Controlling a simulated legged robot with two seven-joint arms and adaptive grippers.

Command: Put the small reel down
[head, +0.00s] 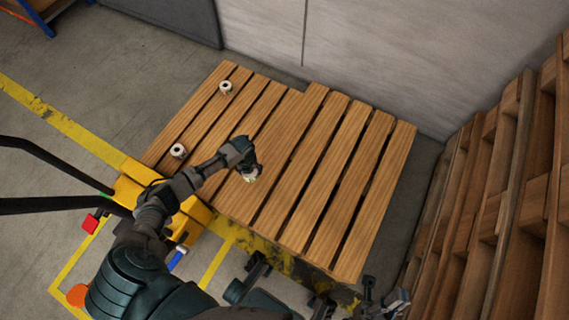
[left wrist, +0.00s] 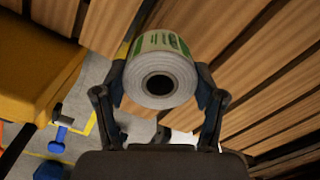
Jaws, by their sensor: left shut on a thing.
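My left gripper (head: 250,172) is over the wooden slatted pallet (head: 345,180). It is shut on a small white reel (head: 250,178), which is mostly hidden by the gripper in the head view. In the left wrist view the reel (left wrist: 161,72), white with green print and a dark core hole, sits between the two fingers of the left gripper (left wrist: 160,88). I cannot tell whether the reel touches the slats. My right gripper (head: 385,296) is at the bottom right, past the pallet's near edge, with its fingers apart and empty.
Two other white reels stand on the pallet, one at the far left (head: 226,87) and one near the left edge (head: 178,151). The right half of the pallet is clear. A yellow pallet jack (head: 130,190) is at the left. Stacked wooden pallets (head: 480,210) stand at the right.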

